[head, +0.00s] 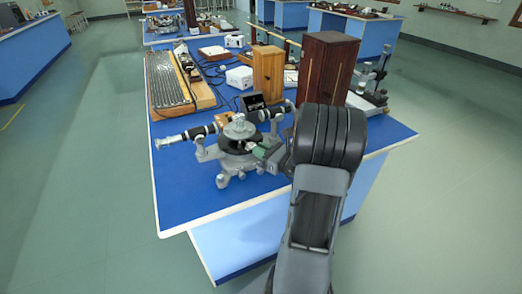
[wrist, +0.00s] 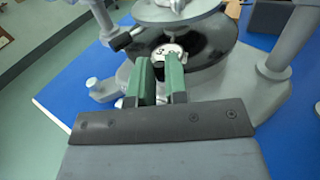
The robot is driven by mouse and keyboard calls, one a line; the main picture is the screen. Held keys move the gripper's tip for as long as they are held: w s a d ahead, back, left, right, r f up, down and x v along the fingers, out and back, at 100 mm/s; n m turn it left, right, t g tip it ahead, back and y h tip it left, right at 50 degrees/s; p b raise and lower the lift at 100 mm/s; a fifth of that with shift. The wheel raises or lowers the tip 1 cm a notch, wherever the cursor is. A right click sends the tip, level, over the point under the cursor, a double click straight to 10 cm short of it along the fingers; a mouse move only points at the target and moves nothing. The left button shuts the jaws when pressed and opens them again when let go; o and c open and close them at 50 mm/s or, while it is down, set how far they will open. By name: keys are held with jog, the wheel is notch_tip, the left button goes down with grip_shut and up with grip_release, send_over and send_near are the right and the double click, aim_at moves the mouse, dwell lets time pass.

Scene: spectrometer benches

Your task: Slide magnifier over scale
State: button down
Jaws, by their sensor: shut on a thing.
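The grey spectrometer (head: 238,132) stands on the front part of the blue bench, and its base and dark round plate (wrist: 212,42) fill the top of the wrist view. My gripper (wrist: 160,66) has its two green fingers at the near edge of this plate. They are closed on a small part, which I take to be the magnifier (wrist: 168,50); a pale face with dark marks shows just beyond the fingertips. The fingers hide most of this part, and I cannot make out the scale lines. In the head view my gripper (head: 264,152) reaches the spectrometer from the right.
A long ribbed board (head: 172,82) lies at the back left. A grey stand (head: 372,82) is at the right. The bench's front left corner (head: 180,205) is clear.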

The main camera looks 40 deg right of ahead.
jog(key=shift+a, duration=0.15)
jog(key=c, duration=1.1)
grip_release()
jog(key=shift+a, duration=0.1)
jog(key=v, duration=1.4)
jog(key=shift+w, duration=0.1)
